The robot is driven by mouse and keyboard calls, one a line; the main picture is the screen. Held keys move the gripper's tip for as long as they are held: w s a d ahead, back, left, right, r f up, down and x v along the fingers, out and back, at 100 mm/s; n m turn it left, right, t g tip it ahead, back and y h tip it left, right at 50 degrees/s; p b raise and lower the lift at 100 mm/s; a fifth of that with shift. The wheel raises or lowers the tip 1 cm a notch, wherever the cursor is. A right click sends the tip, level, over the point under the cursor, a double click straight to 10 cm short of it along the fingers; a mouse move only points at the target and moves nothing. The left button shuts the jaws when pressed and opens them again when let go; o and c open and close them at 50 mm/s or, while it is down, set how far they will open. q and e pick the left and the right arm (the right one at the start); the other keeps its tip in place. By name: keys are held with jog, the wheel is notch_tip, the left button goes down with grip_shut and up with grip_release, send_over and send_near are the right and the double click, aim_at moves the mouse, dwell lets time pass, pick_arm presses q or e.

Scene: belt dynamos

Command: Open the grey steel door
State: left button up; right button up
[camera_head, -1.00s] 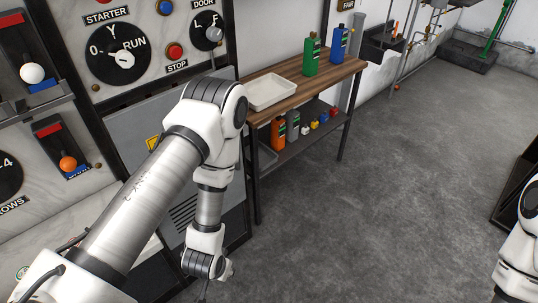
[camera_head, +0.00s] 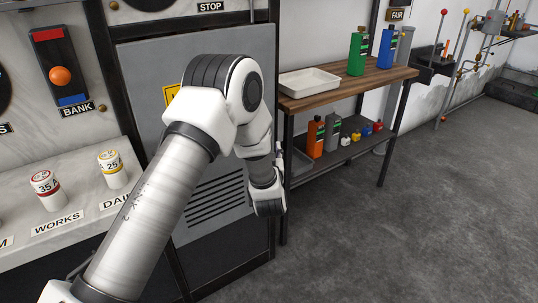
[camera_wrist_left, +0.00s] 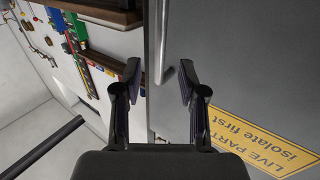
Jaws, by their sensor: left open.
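The grey steel door (camera_head: 145,70) stands in the left half of the head view, below the STOP label, with louvre slots low down. It looks shut. My left arm crosses in front of it, and the wrist hides the gripper and the door's right edge there. In the left wrist view my left gripper (camera_wrist_left: 159,73) is open. The door face (camera_wrist_left: 230,45) fills the right of that view. A slim bent grey handle (camera_wrist_left: 170,73) shows between the fingertips, with no clear contact. A yellow warning label (camera_wrist_left: 262,135) lies right of the gripper. My right gripper is out of view.
A wooden-topped bench (camera_head: 340,88) with a white tray (camera_head: 309,82) and green and blue bottles stands close right of the door. Its lower shelf holds several bottles. A marble ledge (camera_head: 75,205) with labelled weights lies left. The floor (camera_head: 410,220) at right is clear.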

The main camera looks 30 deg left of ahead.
pick_arm(q)
jog(key=x, duration=0.7)
jog(key=shift+w+a+r, duration=0.1)
jog(key=shift+w, duration=0.05)
grip_shut()
